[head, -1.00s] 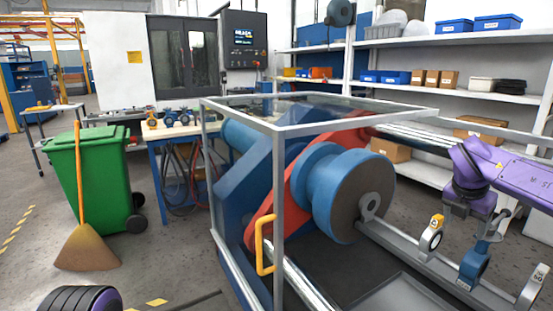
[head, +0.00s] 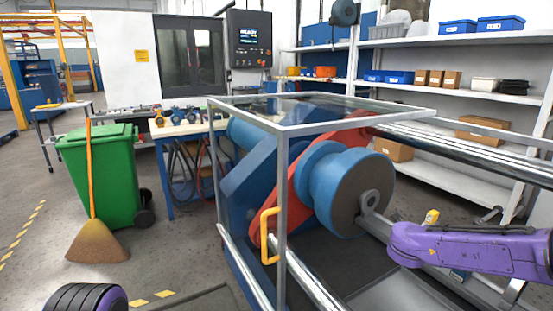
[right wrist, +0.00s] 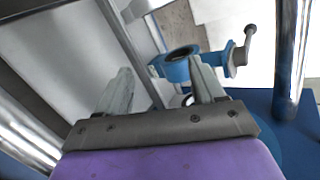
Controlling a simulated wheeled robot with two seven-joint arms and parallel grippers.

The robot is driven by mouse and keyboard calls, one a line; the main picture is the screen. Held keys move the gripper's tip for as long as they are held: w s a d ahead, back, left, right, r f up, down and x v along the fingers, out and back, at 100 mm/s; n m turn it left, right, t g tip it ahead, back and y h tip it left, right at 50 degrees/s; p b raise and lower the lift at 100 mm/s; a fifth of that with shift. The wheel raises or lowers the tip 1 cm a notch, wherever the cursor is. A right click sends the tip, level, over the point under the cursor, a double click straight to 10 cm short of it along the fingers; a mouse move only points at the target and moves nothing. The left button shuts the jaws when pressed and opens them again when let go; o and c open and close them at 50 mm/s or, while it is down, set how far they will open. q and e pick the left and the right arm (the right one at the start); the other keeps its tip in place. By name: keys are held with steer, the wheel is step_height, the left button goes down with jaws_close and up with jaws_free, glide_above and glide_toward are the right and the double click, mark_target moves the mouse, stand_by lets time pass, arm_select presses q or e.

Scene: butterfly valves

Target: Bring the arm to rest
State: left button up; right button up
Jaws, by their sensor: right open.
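My right arm (head: 480,248) comes in from the right edge of the head view, and its gripper does not show there. In the right wrist view my right gripper (right wrist: 162,88) is open, with its two grey fingers apart and nothing held between them. A blue valve (right wrist: 178,66) with a ring-shaped body and a lever lies just beyond the fingertips; the right finger overlaps it in the picture. In the head view my arm hides most of the valves on the rail; a yellow valve top (head: 431,216) shows above it. My left gripper is out of view.
A machine with a blue roller (head: 350,190) stands inside a metal frame (head: 282,220) with a yellow handle. Metal rails run close to my right arm. A green bin (head: 100,175) and a broom (head: 97,243) stand on the left, and shelves (head: 470,95) are behind.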

steer(key=s+a+f+n+y+p, duration=0.1)
steer(key=s+a+f+n, duration=0.2)
steer(key=s+f+n, duration=0.1)
steer(key=s+a+f+n+t+y+p, duration=0.1)
steer(key=s+a+f+n+y, duration=0.1)
steer(key=s+a+f+n, duration=0.2)
steer(key=s+a+f+n+y+p, duration=0.1)
steer(key=s+a+f+n, duration=0.3)
steer(key=f+n, duration=0.5)
steer(key=shift+s+f+t+p, duration=0.3)
steer(key=shift+s+f+p, duration=0.1)
steer(key=shift+s+p, duration=0.3)
steer(key=s+f+n+g+y+p, duration=0.1)
steer(key=s+f+n+g+p, duration=0.1)
steer(key=s, duration=1.1)
steer(key=s+f+n+g+y+p, duration=0.1)
steer(key=s+n, duration=0.5)
steer(key=s, duration=0.7)
step_height(320, 180, down, 4)
steer(key=shift+s+r+n+g+p, duration=0.3)
steer(key=shift+g+p, duration=0.4)
steer(key=shift+g, duration=0.5)
steer(key=shift+w+a, duration=0.1)
